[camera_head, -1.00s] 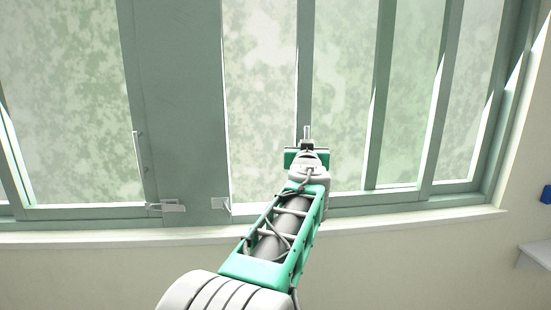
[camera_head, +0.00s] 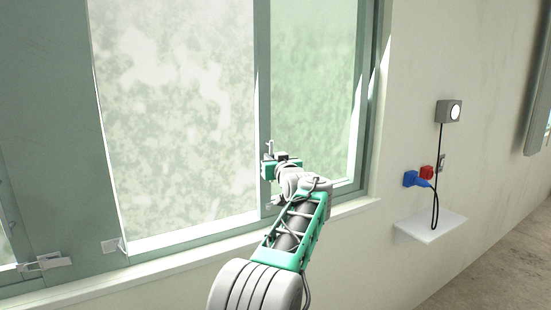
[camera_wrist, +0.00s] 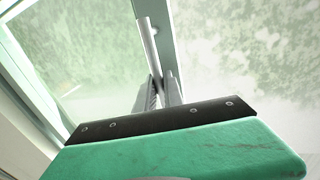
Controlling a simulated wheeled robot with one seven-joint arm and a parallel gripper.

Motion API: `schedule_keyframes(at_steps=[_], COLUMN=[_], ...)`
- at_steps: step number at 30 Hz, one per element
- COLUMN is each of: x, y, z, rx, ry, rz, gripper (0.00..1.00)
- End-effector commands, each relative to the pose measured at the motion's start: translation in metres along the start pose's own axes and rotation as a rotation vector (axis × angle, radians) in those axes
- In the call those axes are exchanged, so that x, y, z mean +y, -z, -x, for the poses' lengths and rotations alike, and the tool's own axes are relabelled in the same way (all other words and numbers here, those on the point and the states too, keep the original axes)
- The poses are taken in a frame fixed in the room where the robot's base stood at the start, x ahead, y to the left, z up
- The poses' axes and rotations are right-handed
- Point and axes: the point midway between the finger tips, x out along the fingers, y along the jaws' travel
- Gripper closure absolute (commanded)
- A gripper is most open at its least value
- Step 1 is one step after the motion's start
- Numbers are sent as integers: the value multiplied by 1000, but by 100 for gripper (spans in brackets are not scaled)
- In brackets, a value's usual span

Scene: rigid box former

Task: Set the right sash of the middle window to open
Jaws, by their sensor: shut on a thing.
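The right sash (camera_head: 262,100) of the window has a grey-green frame and stands at the right side of its opening, overlapping the right part of the window. To its left a wide bright gap shows. My gripper (camera_head: 268,158) is at the sash's left stile, low down. In the wrist view its fingers (camera_wrist: 159,92) are shut on the grey metal bar handle (camera_wrist: 147,42) fixed to the stile. The fingers and the green gripper body hide the handle's lower part.
A pale sill (camera_head: 180,256) runs below the window. A white shelf (camera_head: 430,227) juts from the wall at right, with blue (camera_head: 411,178) and red (camera_head: 426,172) plugs and a grey wall box (camera_head: 449,111) above it. A latch (camera_head: 45,263) sits on the left frame.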

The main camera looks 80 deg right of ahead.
Motion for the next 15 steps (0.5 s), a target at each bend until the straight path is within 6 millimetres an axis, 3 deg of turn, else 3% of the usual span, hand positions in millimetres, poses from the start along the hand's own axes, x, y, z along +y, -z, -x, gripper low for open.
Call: schedule_keyframes(at_steps=[9,10,13,15], x=[3,3,4,3], y=[2,2,2,2], z=[1,1,1,1], rx=[3,3,3,3], ry=[-5,-6,-6,-5], rz=[2,2,1,1], gripper=[100,86,78,78])
